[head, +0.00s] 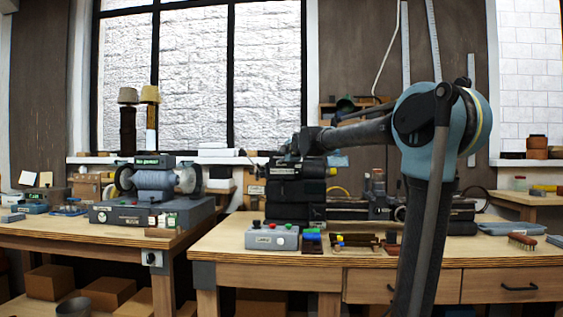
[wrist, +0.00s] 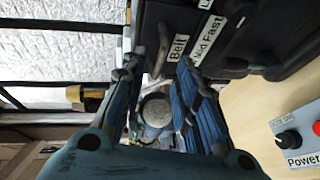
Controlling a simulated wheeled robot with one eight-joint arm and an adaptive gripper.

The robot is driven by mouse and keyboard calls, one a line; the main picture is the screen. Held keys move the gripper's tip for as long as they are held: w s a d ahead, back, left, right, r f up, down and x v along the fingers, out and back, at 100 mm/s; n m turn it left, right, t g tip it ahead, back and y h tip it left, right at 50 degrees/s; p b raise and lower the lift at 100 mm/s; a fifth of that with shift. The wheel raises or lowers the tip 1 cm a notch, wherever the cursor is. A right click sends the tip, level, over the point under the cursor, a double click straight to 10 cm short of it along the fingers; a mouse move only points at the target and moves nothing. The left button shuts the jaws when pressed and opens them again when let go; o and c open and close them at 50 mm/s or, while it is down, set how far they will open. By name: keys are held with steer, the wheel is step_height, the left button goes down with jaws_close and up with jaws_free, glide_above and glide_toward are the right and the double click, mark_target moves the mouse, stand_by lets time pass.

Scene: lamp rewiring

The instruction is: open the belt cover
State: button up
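The belt cover (wrist: 168,18) is a dark housing at the top of the wrist view, with a white "Belt" label. In the head view, the dark lathe headstock (head: 296,190) with the cover stands on the right bench. A grey handle-like piece (wrist: 162,48) sticks out beside the label. My gripper (wrist: 155,70) has its two blue-padded fingers apart, with this piece showing in the gap near the fingertips. I cannot tell whether either finger touches it. In the head view my gripper (head: 287,158) is at the headstock's upper left, small and dark.
A control box (head: 272,237) with coloured buttons stands in front of the headstock; a power knob (wrist: 288,139) shows in the wrist view. A grinder (head: 153,183) stands on the left bench. Small parts lie on the right bench (head: 430,253), which has bare wood along its front.

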steer(key=shift+x, duration=1.8)
jaws_close()
